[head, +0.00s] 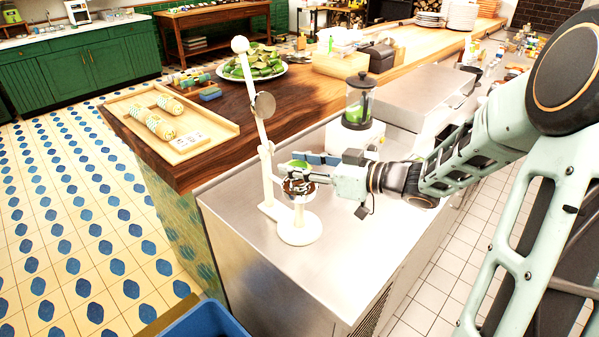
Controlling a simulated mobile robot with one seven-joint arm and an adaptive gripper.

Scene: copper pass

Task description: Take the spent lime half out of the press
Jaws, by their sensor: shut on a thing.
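The white citrus press (299,232) stands on the steel counter, its long lever raised and leaning up to the left, with a white knob at the top. A metal cup (297,188) sits at the press's middle. My gripper (299,170) reaches in from the right at the cup and is shut on the green lime half (297,163). The lime half shows at or just above the cup; the fingers partly hide it, and I cannot tell whether it still touches the cup.
A blue bin (207,322) stands on the floor below the counter's front edge. A blender (360,104) stands behind my gripper. On the wooden counter are a tray of rolls (222,126) and a plate of green fruit (281,72). The steel to the press's right front is clear.

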